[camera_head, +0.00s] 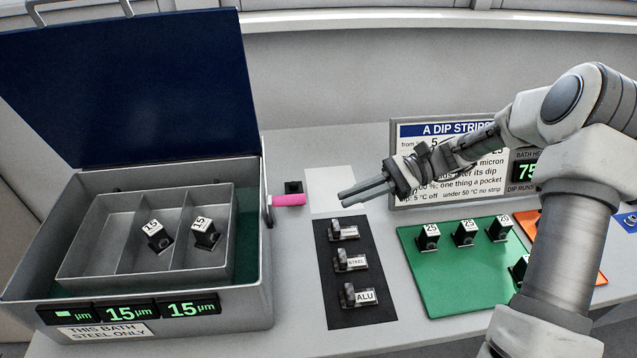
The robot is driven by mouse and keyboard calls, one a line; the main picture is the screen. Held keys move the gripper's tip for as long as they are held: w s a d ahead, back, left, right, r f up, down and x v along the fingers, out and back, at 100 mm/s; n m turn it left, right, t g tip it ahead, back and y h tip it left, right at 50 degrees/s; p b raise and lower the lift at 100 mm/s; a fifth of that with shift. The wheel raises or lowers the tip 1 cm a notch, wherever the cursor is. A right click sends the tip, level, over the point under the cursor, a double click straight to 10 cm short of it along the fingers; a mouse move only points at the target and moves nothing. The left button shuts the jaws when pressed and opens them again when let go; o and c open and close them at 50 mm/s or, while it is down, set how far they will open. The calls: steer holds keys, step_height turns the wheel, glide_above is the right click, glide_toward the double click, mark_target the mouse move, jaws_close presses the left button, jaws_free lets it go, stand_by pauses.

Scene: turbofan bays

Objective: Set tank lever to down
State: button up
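The tank (262,300) is a grey metal box at the left with its dark blue lid raised. Its lever has a pink handle (289,199) on the outside of the tank's right wall. The handle sticks out roughly level to the right, toward my gripper. My gripper (341,198) is to the right of the handle, with its fingers pointing left. A gap shows between the fingertips and the handle, and nothing visible is held. The two fingers look close together from this angle, so their opening is unclear.
A divided tray (118,222) in the tank holds two labelled blocks. A black strip (362,317) with several tagged pieces lies below my gripper. A green mat (450,290) with blocks and an "A DIP STRIPS" sign (425,132) are at the right.

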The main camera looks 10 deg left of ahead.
steer(key=a+n+h, duration=0.1)
steer(key=h, duration=0.1)
steer(key=a+r+n+h, duration=0.1)
steer(key=n+h, duration=0.1)
steer(key=s+a+n+h, duration=0.1)
steer(key=h, duration=0.1)
steer(key=shift+s+a+r+n+g+b, duration=0.1)
steer(key=shift+a+r+n+g+b, duration=0.05)
steer(key=shift+r+n+g+b, duration=0.2)
jaws_close()
steer(key=w+a+r+n+t+h+b, duration=0.2)
steer(key=w+a+r+n+t+h, duration=0.3)
steer(key=a+r+n+t+h, duration=0.5)
steer(key=s+f+m+g+y+b, duration=0.1)
steer(key=s+f+g+b, duration=0.1)
steer(key=f, duration=0.7)
steer(key=shift+s+d+y, duration=0.2)
steer(key=shift+s+y, duration=0.1)
steer(key=shift+s, duration=0.45)
steer(key=shift+f+m+b, duration=0.2)
steer(key=shift+m+b, duration=0.05)
steer(key=shift+b, duration=0.05)
